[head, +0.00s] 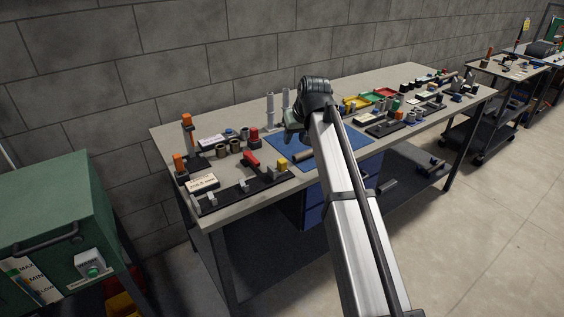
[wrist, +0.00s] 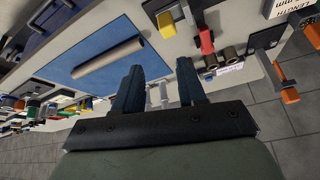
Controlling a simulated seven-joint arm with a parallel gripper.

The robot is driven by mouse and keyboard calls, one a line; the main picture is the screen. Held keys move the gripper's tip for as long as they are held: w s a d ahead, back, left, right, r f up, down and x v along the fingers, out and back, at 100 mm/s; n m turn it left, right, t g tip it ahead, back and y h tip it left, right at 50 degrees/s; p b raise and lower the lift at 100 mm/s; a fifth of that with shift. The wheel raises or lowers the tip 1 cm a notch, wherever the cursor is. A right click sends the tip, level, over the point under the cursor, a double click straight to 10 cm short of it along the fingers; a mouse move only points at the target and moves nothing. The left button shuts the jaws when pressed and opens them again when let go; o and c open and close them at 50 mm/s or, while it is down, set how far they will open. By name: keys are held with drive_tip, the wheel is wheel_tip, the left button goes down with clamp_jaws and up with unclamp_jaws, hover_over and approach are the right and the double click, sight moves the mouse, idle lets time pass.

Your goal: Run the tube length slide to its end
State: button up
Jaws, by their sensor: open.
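The tube length slide is a black rail (head: 243,191) at the front left of the bench, with a red handle (head: 250,160), a yellow block (head: 282,163) near its right end and small pale metal pieces. A white length label (head: 203,183) lies by its left end. In the wrist view, the yellow block (wrist: 166,25), the red handle (wrist: 205,41) and the label (wrist: 287,8) show near the top. My gripper (wrist: 159,72) is open and empty, apart from the slide. In the head view my arm hides most of the gripper.
A blue mat (head: 345,153) lies to the right of the slide, with a tan tube (wrist: 107,55) on it. Orange-handled tools (head: 187,121), brown rings (head: 221,151) and two upright pale cylinders (head: 270,108) stand behind the slide. Coloured bins (head: 384,93) stand farther right.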

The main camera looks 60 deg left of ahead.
sight(283, 160)
drive_tip(key=a+f+n, duration=0.1)
drive_tip(key=a+f, duration=0.1)
drive_tip(key=f, duration=0.2)
drive_tip(key=a+f+n, duration=0.1)
drive_tip(key=a+f, duration=0.1)
drive_tip(key=f, duration=0.2)
drive_tip(key=a+f+n+g+h, duration=0.1)
drive_tip(key=a+f, duration=0.1)
drive_tip(key=f, duration=0.3)
drive_tip(key=shift+s+a+f, duration=0.1)
drive_tip(key=shift+s+a, duration=0.1)
drive_tip(key=shift+a, duration=0.05)
drive_tip(key=shift+c, duration=0.4)
clamp_jaws()
drive_tip(key=shift+w, duration=0.1)
